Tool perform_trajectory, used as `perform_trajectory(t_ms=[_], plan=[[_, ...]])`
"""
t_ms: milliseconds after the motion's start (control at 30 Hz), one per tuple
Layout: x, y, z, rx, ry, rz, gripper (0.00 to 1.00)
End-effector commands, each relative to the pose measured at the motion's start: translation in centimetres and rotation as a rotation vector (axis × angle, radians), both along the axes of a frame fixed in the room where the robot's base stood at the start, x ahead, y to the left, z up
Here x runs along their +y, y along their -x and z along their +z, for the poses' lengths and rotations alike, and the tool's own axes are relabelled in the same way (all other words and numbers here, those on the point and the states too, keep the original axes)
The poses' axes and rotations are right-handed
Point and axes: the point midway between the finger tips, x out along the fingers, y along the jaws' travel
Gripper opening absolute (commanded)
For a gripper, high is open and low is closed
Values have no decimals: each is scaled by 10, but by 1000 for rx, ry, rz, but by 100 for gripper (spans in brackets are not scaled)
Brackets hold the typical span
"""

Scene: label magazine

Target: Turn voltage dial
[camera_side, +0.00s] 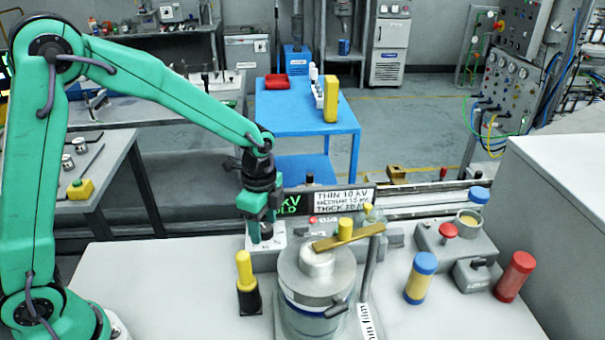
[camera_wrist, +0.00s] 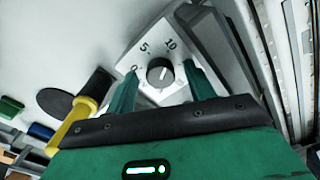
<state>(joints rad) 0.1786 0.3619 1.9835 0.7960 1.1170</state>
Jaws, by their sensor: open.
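The voltage dial (camera_wrist: 160,72) is a dark round knob with a light pointer line, on a white plate (camera_wrist: 135,55) marked 0, 5 and 10. In the wrist view the line points up, toward the part of the scale between 5 and 10. My gripper (camera_wrist: 158,85) is open, with one green finger on each side of the knob; I cannot tell whether they touch it. In the side view my gripper (camera_side: 262,222) points down over the white dial plate (camera_side: 268,238) and hides most of the dial. A display (camera_side: 290,203) with green characters stands behind it, partly covered.
A metal vessel (camera_side: 312,290) with a brass bar (camera_side: 348,237) across its top stands right of the dial. A yellow-handled tool (camera_side: 245,272) stands in front. Blue-and-yellow (camera_side: 420,278) and red (camera_side: 515,276) cylinders are at the right. The bench (camera_side: 170,290) is clear at the left.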

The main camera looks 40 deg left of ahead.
Motion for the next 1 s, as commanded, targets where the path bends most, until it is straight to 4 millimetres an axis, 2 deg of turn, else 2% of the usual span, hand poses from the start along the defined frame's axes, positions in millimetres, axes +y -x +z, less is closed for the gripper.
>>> perform_trajectory(t_ms=[67,300,667,1000], plan=[[0,0,0,0,0,0,54],[0,0,0,0,0,0,10],[0,0,0,0,0,32,10],[0,1,0,0,0,204,10]])
